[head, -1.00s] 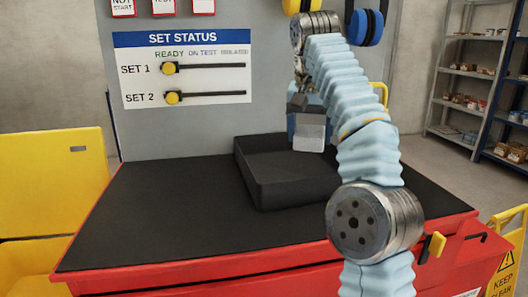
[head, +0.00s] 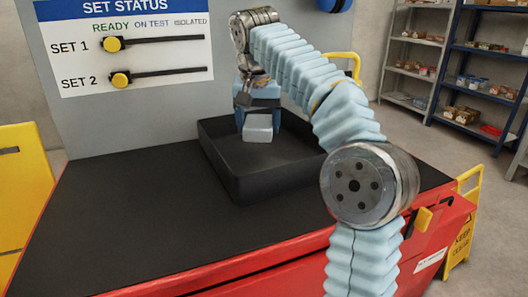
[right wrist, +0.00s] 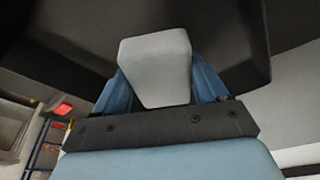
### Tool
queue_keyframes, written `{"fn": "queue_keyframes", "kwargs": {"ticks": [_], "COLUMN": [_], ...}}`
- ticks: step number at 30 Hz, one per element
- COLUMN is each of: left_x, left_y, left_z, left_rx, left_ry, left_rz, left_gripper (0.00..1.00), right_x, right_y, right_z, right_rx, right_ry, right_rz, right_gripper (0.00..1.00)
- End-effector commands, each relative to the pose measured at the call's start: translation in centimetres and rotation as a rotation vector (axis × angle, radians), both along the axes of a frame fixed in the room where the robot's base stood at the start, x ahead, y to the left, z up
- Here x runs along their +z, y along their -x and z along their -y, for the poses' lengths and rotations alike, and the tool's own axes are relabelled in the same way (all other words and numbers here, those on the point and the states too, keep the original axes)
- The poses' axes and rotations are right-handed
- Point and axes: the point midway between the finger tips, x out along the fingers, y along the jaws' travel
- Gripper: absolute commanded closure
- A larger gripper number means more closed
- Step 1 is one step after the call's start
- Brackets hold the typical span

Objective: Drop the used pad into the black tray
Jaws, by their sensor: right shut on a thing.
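The used pad (head: 258,128) is a small light-grey block. My right gripper (head: 258,115) is shut on it and holds it over the black tray (head: 230,172). The black tray is an open box with raised walls on the black bench top. In the right wrist view the pad (right wrist: 155,65) sits between the two blue fingers (right wrist: 158,88), with the dark tray (right wrist: 235,50) beyond it. I cannot tell how far the pad is above the tray floor. My left gripper is not in view.
The black bench top (head: 120,215) left of the tray is clear. A status board (head: 135,45) with two yellow-knobbed sliders stands behind it. A yellow box (head: 20,190) is at the left. Shelves (head: 480,75) and a yellow caution sign (head: 462,225) are at the right.

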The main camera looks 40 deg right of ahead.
Motion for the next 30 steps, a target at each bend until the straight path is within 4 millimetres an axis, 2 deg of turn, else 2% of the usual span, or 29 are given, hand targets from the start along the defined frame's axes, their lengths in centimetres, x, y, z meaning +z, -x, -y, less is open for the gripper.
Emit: {"fn": "queue_keyframes", "kwargs": {"ticks": [11,12,16,25,30], "left_x": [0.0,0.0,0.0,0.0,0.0], "left_y": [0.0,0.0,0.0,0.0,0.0], "left_z": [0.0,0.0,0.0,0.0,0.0], "left_rx": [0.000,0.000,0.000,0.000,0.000], "left_ry": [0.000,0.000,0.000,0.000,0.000], "left_rz": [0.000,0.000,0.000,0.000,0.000], "left_gripper": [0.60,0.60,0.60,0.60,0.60], "right_x": [-0.6,-0.6,-0.6,-0.3,1.9], "right_y": [0.0,0.0,0.0,0.0,0.4], "right_z": [0.0,0.0,0.0,-0.1,-0.5], "right_rx": [-0.001,0.000,0.000,0.000,0.002], "right_ry": [-0.002,-0.001,-0.001,-0.001,-0.001], "right_rz": [0.000,-0.001,-0.001,-0.001,0.003], "right_gripper": [0.61,0.21,0.02,0.00,0.00]}}
